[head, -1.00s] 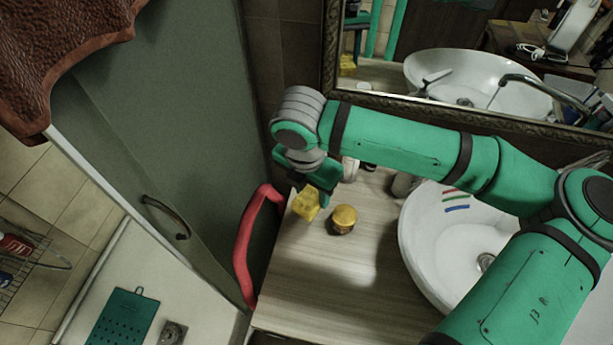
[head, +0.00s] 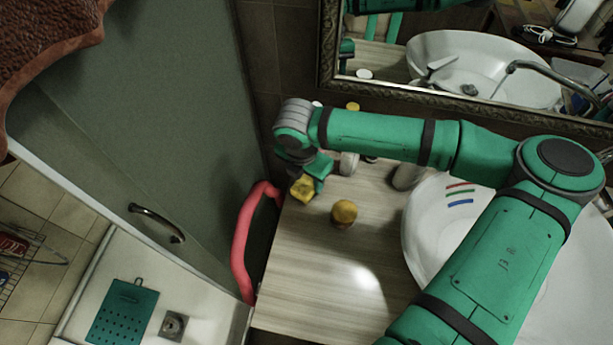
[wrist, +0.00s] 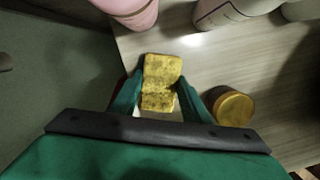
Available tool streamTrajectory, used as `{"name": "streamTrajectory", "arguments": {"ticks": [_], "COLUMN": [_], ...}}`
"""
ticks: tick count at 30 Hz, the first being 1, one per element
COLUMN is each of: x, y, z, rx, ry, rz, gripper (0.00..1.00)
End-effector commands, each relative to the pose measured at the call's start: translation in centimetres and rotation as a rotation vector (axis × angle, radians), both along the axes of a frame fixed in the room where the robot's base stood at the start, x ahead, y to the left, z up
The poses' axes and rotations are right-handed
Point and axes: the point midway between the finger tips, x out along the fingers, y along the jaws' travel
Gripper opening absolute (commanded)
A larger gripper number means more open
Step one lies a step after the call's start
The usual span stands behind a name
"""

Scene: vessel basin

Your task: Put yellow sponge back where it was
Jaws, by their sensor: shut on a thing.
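The yellow sponge (head: 302,189) is at the far left corner of the wooden counter (head: 310,270), beside the wall panel. My gripper (head: 304,178) points down over it. In the wrist view the sponge (wrist: 160,82) sits between the two green fingers of my gripper (wrist: 158,98), which are shut on it. The sponge has dark stains and its far part sticks out beyond the fingers. I cannot tell whether its underside touches the counter.
A yellow-lidded jar (head: 344,213) stands just right of the sponge. A pink container (wrist: 130,10) and a pale bottle (wrist: 225,10) stand beyond it. The white basin (head: 425,235) is at the right, a red rail (head: 243,250) at the left. The counter's front is clear.

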Motion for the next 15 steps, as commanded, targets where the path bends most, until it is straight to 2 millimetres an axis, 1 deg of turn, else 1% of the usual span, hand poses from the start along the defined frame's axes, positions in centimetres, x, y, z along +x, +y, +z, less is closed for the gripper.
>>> {"name": "streamTrajectory", "arguments": {"ticks": [12,13,14,15], "x": [0.01,0.03,0.03,0.03], "y": [-0.55,-0.57,-0.58,-0.58], "z": [-0.46,-0.4,-0.39,-0.39], "rx": [0.0,0.0,0.0,0.0], "ry": [0.0,-0.001,-0.001,-0.001], "rz": [-0.01,-0.01,-0.01,-0.01], "gripper": [0.22,0.5,0.57,0.61]}}
